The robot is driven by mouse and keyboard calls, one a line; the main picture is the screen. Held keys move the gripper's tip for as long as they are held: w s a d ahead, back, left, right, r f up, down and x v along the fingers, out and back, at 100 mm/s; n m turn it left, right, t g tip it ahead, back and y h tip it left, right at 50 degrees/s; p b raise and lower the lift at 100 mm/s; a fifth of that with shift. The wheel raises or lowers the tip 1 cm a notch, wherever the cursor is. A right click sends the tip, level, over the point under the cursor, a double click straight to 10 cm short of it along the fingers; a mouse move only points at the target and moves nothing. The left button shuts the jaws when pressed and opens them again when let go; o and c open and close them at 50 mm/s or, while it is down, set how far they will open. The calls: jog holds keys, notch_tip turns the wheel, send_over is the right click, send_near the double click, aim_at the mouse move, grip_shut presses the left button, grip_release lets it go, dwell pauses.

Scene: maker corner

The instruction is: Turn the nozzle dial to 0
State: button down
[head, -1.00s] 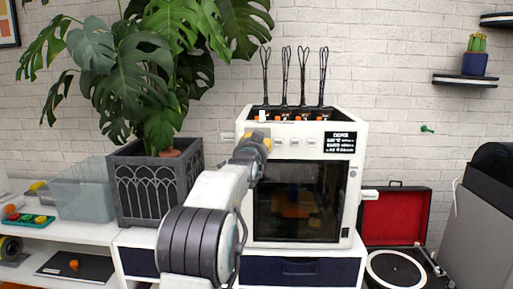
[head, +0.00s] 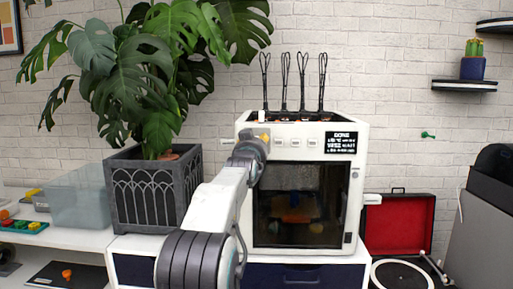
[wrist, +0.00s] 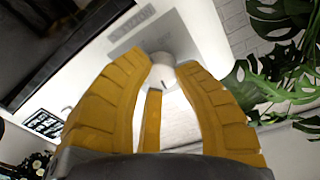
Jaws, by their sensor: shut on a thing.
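The white 3D printer (head: 357,215) stands on a white cabinet, with a dark glass door and a row of small controls above it. My gripper (head: 262,140) is at the upper left of its front panel and hides that part in the head view. In the wrist view, a round white dial (wrist: 161,66) with a small dark mark sits between the yellow fingertips of my gripper (wrist: 166,72), which are closed around it. The panel display (head: 341,142) reads DONE on top; its smaller lines are too small to read.
A large potted plant (head: 150,195) stands close left of the printer, its leaves near my arm. A clear bin (head: 75,198) is farther left. An open red record player (head: 398,225) is at the right. Several black loops stick up from the printer's top.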

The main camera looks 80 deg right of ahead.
jog(key=shift+a+r, duration=0.1)
jog(key=shift+r, duration=0.35)
jog(key=c, duration=1.4)
grip_release()
jog(key=o, duration=0.5)
jog(key=shift+w+f, duration=0.1)
jog(key=shift+f, duration=0.2)
jog(key=a, duration=1.1)
jog(key=shift+a+f, duration=0.35)
jog(key=shift+w, duration=0.1)
